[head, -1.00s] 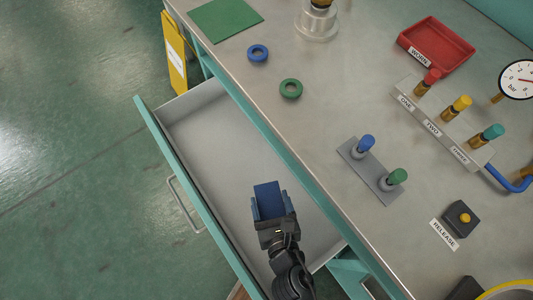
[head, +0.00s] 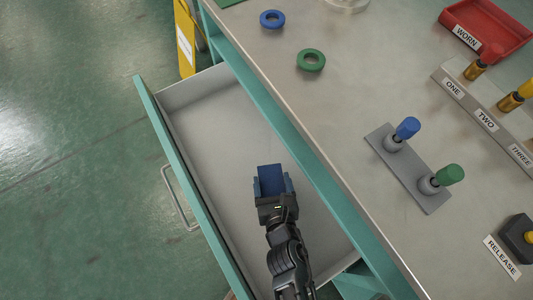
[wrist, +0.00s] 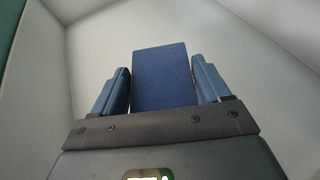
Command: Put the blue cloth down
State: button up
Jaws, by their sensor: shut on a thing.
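The blue cloth (head: 270,177) is a small flat dark-blue piece between the fingers of my gripper (head: 273,186). My gripper is shut on it, over the inside of the open drawer (head: 205,125). In the wrist view the cloth (wrist: 162,75) stands out between the two blue fingers (wrist: 162,88), with the pale drawer floor and walls behind it. I cannot tell whether the cloth touches the drawer floor.
The drawer is empty around my gripper. Its teal front (head: 190,185) and the workbench edge border it. On the bench are a blue ring (head: 272,19), a green ring (head: 311,60), a plate with blue and green knobs (head: 408,167) and a red tray (head: 487,30).

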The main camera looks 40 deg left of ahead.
jog(key=b, duration=0.3)
send_over(265, 159)
jog(key=shift+w+a+f, duration=0.1)
jog(key=shift+w+a, duration=0.1)
jog(key=shift+w, duration=0.1)
jog(key=shift+s+d+f+b, duration=0.1)
jog(key=shift+f+b, duration=0.25)
jog(key=shift+f, duration=0.15)
jog(key=shift+s+d+f+b, duration=0.1)
jog(key=shift+f+b, duration=0.2)
jog(key=shift+f, duration=0.15)
jog(key=shift+f+b, duration=2.4)
jog(key=shift+f, duration=0.1)
jog(key=shift+f, duration=0.15)
jog(key=o, duration=1)
